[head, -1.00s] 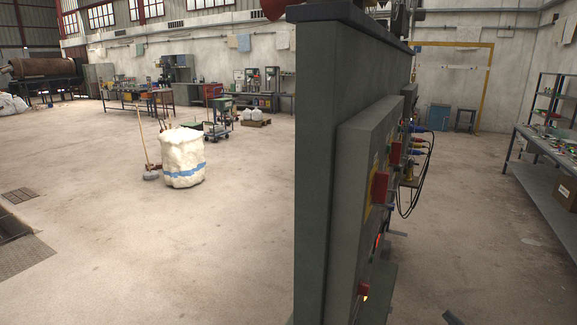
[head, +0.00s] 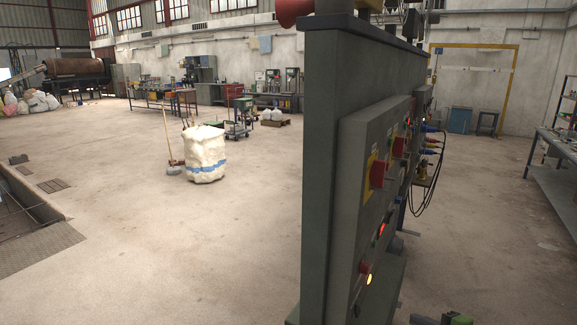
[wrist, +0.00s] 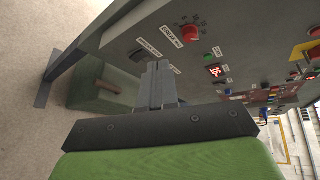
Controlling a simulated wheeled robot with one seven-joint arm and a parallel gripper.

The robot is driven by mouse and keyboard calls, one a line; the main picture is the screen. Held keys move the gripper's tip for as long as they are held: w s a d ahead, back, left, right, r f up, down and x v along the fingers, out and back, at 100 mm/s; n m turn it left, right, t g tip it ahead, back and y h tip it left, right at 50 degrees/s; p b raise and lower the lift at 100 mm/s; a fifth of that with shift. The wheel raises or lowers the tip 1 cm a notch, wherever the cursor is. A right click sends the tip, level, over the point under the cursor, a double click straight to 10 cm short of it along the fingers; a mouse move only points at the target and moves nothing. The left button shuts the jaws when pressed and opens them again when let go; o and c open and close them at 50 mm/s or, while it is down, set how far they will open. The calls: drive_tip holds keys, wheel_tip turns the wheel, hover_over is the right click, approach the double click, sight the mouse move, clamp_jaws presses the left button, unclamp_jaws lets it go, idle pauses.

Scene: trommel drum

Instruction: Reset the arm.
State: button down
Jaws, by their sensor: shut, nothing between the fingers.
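My gripper (wrist: 160,75) shows in the wrist view with its two grey fingers together and nothing between them. I cannot tell the exact gap between fingertips and panel, but nothing is gripped. In the head view the panel cabinet (head: 325,150) stands upright, seen nearly edge-on, with a red switch (head: 377,174) and a lit amber lamp (head: 369,280). A green and grey part of my arm shows at the bottom right edge.
A white bulk bag (head: 205,155) with a blue band stands on open floor, a broom (head: 170,140) beside it. Black cables (head: 430,185) hang from the panel. A workbench (head: 560,165) is at right. A floor grating (head: 40,248) lies at left. The floor between is clear.

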drive_tip(key=s+a+r+n+g+h, duration=0.1)
drive_tip(key=s+a+r+n+g, duration=0.15)
drive_tip(key=a, duration=0.25)
drive_tip(key=s+a+r+n+g+h, duration=0.1)
drive_tip(key=s+a+r+n+g, duration=0.15)
drive_tip(key=a+n, duration=0.2)
drive_tip(key=s+a+r+n+g+h, duration=0.1)
drive_tip(key=s+a+n+g, duration=0.15)
drive_tip(key=a, duration=0.35)
drive_tip(key=s+a+r+n+h, duration=0.1)
drive_tip(key=s+r+n+h, duration=0.1)
drive_tip(key=s, duration=0.7)
drive_tip(key=s+a+r+n+h, duration=0.2)
drive_tip(key=s+r+n, duration=0.2)
drive_tip(key=s, duration=0.6)
drive_tip(key=shift+s+a+r+t, duration=0.25)
drive_tip(key=shift+r+t, duration=0.1)
drive_tip(key=shift+r, duration=0.4)
